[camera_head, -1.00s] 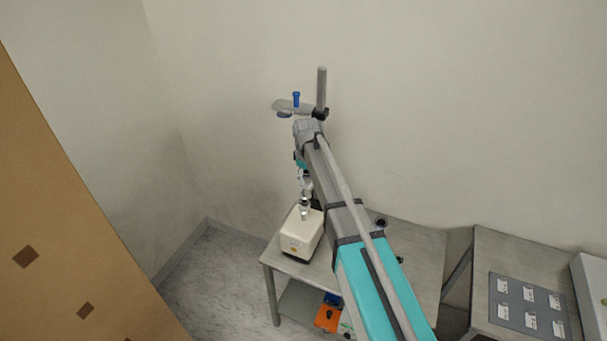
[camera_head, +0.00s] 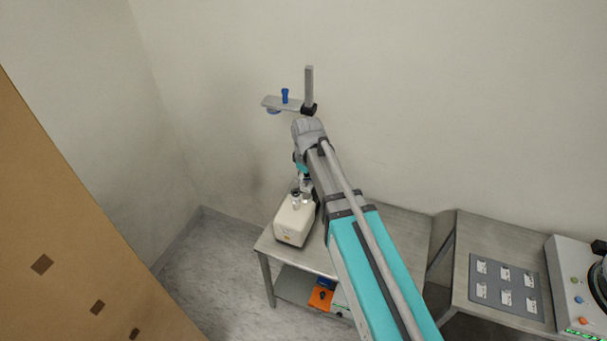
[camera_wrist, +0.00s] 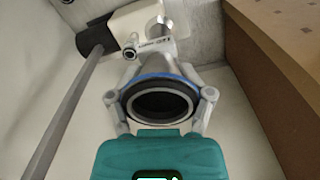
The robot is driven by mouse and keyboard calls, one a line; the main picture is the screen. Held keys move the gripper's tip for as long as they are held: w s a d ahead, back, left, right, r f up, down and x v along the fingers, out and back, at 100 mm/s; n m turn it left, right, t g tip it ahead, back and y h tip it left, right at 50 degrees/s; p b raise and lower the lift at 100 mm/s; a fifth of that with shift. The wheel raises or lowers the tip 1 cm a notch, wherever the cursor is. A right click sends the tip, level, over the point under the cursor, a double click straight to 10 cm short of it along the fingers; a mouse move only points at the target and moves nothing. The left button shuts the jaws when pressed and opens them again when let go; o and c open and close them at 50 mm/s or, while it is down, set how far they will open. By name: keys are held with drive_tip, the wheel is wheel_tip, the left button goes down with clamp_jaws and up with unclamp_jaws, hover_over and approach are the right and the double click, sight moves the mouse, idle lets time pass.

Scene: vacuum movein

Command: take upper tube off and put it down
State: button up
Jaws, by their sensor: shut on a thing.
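My gripper (camera_wrist: 160,100) is shut around a round, hollow tube piece (camera_wrist: 166,79) with a dark rim, seen nearly end-on in the wrist view. A blue ring lies just behind the rim, and a finger presses on each side. A clear-and-metal fitting (camera_wrist: 154,45) shows beyond the held piece. I cannot tell whether the two touch. The fitting also shows on the cream pump box (camera_head: 295,221) in the head view, where my wrist largely hides my gripper and the held piece.
The pump box stands on a grey table (camera_head: 408,228). An upright rod (camera_head: 309,84) carries a plate (camera_head: 270,101) with a blue piece (camera_head: 285,96). A second table (camera_head: 490,230) bears a labelled panel (camera_head: 506,286). A brown panel (camera_head: 70,240) stands at left.

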drive_tip(key=shift+r, duration=0.25)
idle(0.6)
drive_tip(key=shift+r+p, duration=1.3)
drive_tip(key=shift+p, duration=0.2)
wheel_tip(320, 180, down, 15)
drive_tip(key=b, duration=1.4)
drive_tip(key=shift+s+b, duration=0.1)
drive_tip(key=shift+b, duration=0.3)
drive_tip(key=shift+r, duration=0.1)
